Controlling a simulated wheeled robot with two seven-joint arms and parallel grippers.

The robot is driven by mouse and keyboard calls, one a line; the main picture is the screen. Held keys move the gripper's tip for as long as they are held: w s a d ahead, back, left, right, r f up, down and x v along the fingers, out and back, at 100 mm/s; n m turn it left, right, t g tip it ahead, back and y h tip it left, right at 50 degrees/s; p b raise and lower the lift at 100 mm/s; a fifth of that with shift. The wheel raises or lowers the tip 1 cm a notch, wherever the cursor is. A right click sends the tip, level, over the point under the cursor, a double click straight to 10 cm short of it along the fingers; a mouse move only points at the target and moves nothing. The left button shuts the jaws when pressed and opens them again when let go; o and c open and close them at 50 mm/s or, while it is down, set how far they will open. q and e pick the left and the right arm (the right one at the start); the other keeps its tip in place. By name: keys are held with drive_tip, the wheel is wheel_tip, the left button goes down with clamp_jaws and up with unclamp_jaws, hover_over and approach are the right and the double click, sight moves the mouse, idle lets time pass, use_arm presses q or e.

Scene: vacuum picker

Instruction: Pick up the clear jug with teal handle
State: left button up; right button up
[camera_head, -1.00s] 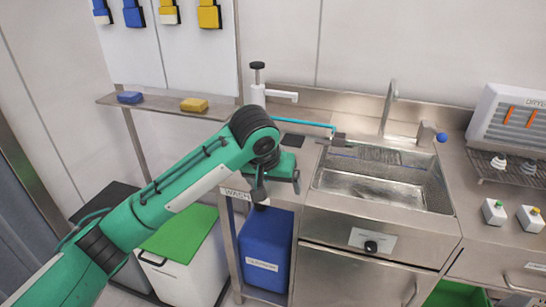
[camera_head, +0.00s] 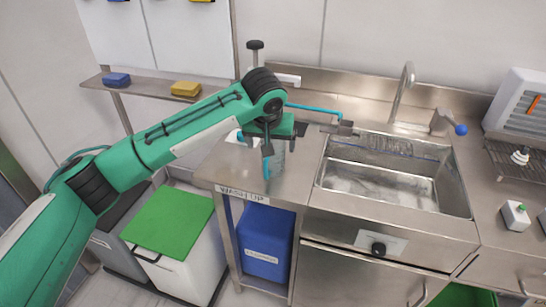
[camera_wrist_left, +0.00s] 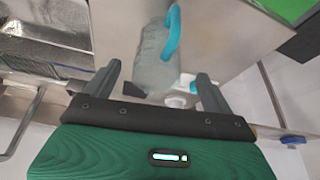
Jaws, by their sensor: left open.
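The clear jug (camera_wrist_left: 152,60) stands between and beyond my left fingers in the left wrist view. Its teal handle (camera_wrist_left: 174,32) is on the side away from the gripper body. In the head view, the jug (camera_head: 277,160) is on the left part of the steel counter, partly hidden by my gripper, with its teal handle (camera_head: 267,168) toward the front. My left gripper (camera_wrist_left: 158,72) is open and empty, its fingers apart at both sides of the jug's near end. It also shows above the jug in the head view (camera_head: 282,148). I cannot tell whether a finger touches it.
The sink (camera_head: 385,185) and tap (camera_head: 404,90) are right of the jug. The counter's front edge (camera_head: 245,193) is close. A green-lidded bin (camera_head: 168,220) stands on the floor at left.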

sight(271, 161)
use_arm(q)
drive_tip(key=x, duration=0.4)
drive_tip(key=shift+w+d, duration=0.2)
drive_tip(key=shift+w+f, duration=0.15)
drive_tip(key=shift+f, duration=0.4)
use_arm(e)
drive_tip(key=shift+s+d+f, duration=0.3)
drive_tip(key=shift+s+f, duration=0.3)
drive_tip(key=shift+s, duration=0.2)
use_arm(q)
drive_tip(key=shift+c, duration=1.4)
drive_tip(key=c, duration=0.8)
use_arm(e)
drive_tip(key=shift+w+r, duration=0.15)
drive_tip(key=shift+w, duration=0.3)
use_arm(q)
drive_tip(key=shift+r, duration=0.15)
use_arm(e)
drive_tip(key=shift+a, duration=0.1)
